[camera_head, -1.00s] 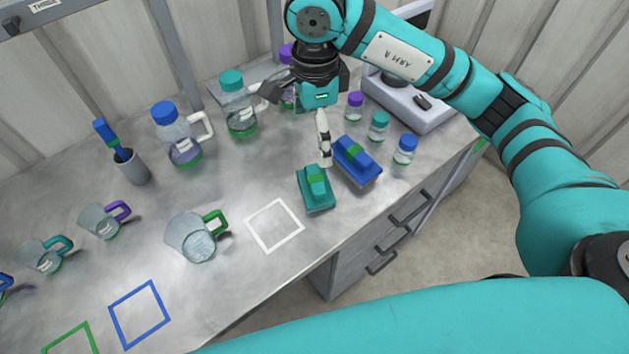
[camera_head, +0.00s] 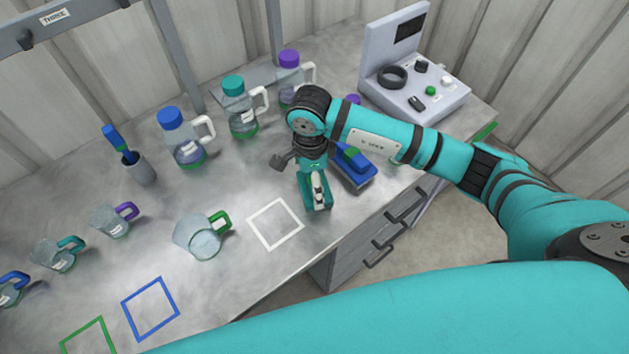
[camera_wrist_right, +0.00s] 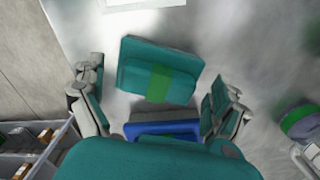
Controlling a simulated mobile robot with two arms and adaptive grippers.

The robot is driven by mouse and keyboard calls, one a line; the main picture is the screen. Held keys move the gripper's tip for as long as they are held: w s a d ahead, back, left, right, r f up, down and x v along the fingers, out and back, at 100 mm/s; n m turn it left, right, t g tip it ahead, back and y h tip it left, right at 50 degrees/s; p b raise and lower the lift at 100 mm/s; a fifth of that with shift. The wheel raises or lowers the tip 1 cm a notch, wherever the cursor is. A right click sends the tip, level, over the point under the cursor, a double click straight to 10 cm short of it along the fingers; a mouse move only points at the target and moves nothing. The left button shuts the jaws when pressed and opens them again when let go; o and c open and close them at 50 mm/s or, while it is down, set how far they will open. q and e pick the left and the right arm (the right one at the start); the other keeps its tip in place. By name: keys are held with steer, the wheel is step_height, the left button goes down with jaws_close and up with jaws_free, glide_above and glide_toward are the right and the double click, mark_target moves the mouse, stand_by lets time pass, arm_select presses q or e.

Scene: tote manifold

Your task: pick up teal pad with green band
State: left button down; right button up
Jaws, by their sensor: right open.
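The teal pad (camera_head: 318,204) with a green band lies on the metal bench, partly covered by my right gripper in the head view. In the right wrist view the teal pad (camera_wrist_right: 137,72) lies in front of the fingers, its green band (camera_wrist_right: 158,83) across the middle of its grip. My right gripper (camera_head: 299,174) is above the pad. In the right wrist view the gripper (camera_wrist_right: 158,104) is open, with one finger to each side and nothing between the tips; I cannot tell its exact height. My left gripper is not in view.
A blue pad (camera_head: 358,173) lies close beside the teal pad. A white square outline (camera_head: 275,224) is left of it, with a green-handled jug (camera_head: 203,238) beyond. Several bottles stand behind, and a device (camera_head: 415,95) stands at the back right. The bench edge is near.

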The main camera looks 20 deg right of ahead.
steer(key=shift+f, duration=0.35)
steer(key=c, duration=1.3)
steer(key=shift+o, duration=0.2)
steer(key=shift+r, duration=0.1)
